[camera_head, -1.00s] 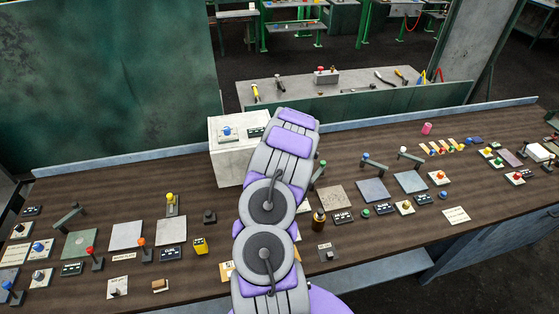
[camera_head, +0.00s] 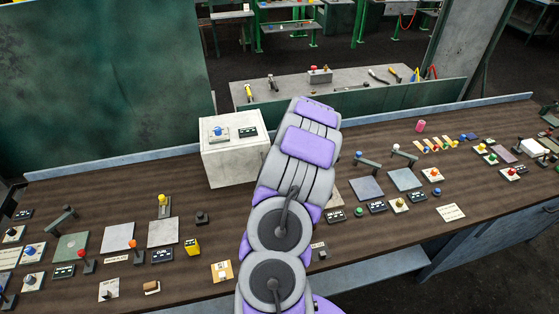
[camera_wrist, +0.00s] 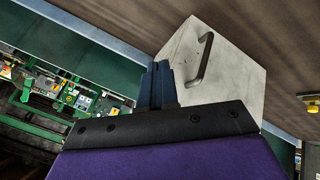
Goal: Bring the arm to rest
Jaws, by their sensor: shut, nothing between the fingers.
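My arm (camera_head: 290,190) is purple and grey and rises from the bottom middle of the head view, over the control bench (camera_head: 240,205). Its far end leans toward the back of the bench and hides my gripper there. In the wrist view my gripper (camera_wrist: 157,80) shows as two dark fingers side by side, shut and empty. Behind the fingers is a pale box (camera_wrist: 225,75) with a dark handle. I cannot tell whether the fingers touch it.
A pale box (camera_head: 232,160) with a blue knob stands left of my arm. Buttons, levers and plates crowd both sides of the bench. A dark green panel (camera_head: 100,80) stands at the back left. Another worktop (camera_head: 350,90) lies behind the bench.

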